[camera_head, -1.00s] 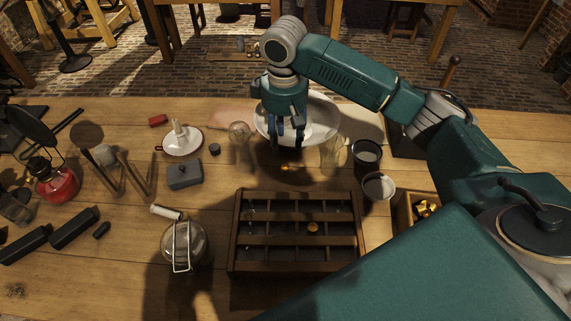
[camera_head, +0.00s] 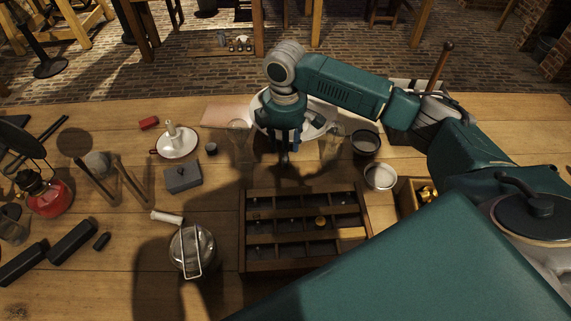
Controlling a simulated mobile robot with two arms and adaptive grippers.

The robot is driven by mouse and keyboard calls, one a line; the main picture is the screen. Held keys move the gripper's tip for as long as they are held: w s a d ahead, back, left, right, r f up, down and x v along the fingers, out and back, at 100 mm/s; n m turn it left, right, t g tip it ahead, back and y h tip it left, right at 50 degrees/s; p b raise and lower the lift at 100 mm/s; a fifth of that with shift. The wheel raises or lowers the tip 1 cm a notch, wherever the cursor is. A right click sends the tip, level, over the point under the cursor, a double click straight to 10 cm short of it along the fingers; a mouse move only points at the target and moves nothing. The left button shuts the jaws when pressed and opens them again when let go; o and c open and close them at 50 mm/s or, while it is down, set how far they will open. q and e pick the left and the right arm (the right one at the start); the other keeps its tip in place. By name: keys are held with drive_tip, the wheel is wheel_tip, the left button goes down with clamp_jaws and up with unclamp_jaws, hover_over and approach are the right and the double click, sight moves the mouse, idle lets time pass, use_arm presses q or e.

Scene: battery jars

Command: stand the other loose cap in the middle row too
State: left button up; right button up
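The dark wooden tray (camera_head: 243,232) with divided rows stands at the front middle of the table. One brass-coloured cap (camera_head: 320,222) sits in it, in what looks like the middle row. My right gripper (camera_head: 284,158) points down at the table behind the tray, between two clear glass jars (camera_head: 240,135) and (camera_head: 333,140). Its dark fingers look close together. The other loose cap is not visible; the fingers cover the spot where it lay. Whether they hold it, I cannot tell. My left gripper is not in view.
A white dish (camera_head: 318,118) lies behind the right gripper. A grey box (camera_head: 183,178) lies further back.

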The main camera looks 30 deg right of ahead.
wheel_tip(320, 180, down, 4)
drive_tip(key=shift+s+d+f, duration=0.1)
drive_tip(key=c, duration=1)
drive_tip(key=shift+r, duration=0.2)
wheel_tip(320, 180, up, 20)
drive_tip(key=s+a+f+m, duration=0.1)
drive_tip(key=s+a+m, duration=0.1)
drive_tip(key=s+m, duration=0.2)
drive_tip(key=s+a+f+m, duration=0.1)
drive_tip(key=s+a+m, duration=0.1)
drive_tip(key=s+m, duration=0.2)
drive_tip(key=s+a+f+m, duration=0.1)
drive_tip(key=s+a+m, duration=0.2)
drive_tip(key=s, duration=0.5)
drive_tip(key=shift+a+f+m, duration=0.1)
drive_tip(key=shift+f+m, duration=0.1)
drive_tip(key=shift+m, duration=0.7)
